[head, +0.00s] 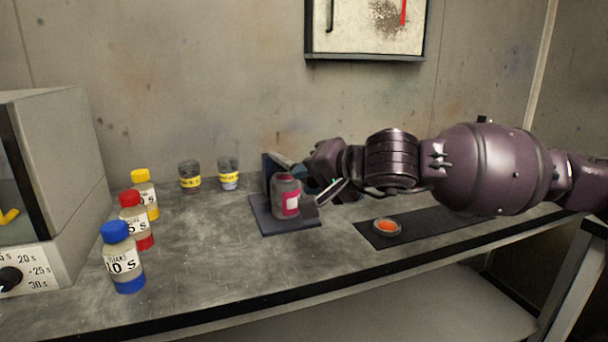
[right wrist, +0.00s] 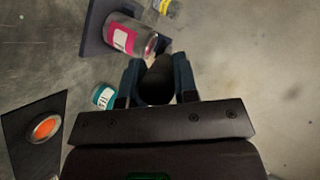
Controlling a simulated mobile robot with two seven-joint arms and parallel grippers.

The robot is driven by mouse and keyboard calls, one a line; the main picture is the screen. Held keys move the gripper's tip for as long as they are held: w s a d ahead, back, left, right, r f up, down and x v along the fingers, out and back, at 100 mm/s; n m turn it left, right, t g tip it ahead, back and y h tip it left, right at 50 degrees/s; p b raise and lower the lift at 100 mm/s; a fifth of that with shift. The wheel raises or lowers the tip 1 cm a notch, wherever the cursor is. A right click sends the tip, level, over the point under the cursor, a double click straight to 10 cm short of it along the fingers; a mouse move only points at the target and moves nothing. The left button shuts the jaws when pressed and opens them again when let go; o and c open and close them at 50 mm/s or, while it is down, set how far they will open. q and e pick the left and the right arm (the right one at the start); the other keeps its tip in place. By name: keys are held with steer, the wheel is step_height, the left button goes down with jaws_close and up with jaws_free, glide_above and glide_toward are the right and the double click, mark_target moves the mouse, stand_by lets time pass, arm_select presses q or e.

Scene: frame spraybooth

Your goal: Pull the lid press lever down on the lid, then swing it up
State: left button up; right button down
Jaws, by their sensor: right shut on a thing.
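The lid press has a dark base plate (head: 262,226) and a blue upright at its back. A jar with a pink label (head: 291,203) stands on the plate; it also shows in the right wrist view (right wrist: 125,36). The press lever (head: 285,162) runs from the upright toward my right gripper (head: 312,165), above and behind the jar. In the right wrist view, my gripper (right wrist: 158,82) is shut on the dark lever end (right wrist: 156,84) between its fingers. The lever's pressing part and the jar's lid are hard to make out. My left gripper is out of view.
Blue-capped (head: 122,258), red-capped (head: 136,220) and yellow-capped (head: 145,195) bottles stand left. Two dark-topped jars (head: 190,177) stand behind. A teal-labelled jar (right wrist: 104,96) is beside my gripper. The front middle bench is clear.

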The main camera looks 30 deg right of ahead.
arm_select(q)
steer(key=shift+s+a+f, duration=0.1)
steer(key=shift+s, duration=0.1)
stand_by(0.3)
arm_select(e)
steer(key=c, duration=0.9)
jaws_free()
steer(key=shift+s, duration=0.1)
steer(key=shift+s+d+r+p, duration=0.1)
steer(key=shift+s+r+p, duration=0.15)
steer(key=shift+s+p, duration=0.1)
arm_select(q)
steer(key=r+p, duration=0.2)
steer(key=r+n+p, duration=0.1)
steer(key=p, duration=0.2)
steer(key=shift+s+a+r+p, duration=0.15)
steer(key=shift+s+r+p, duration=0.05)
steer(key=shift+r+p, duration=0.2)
arm_select(e)
steer(key=v, duration=1)
steer(key=shift+f, duration=0.2)
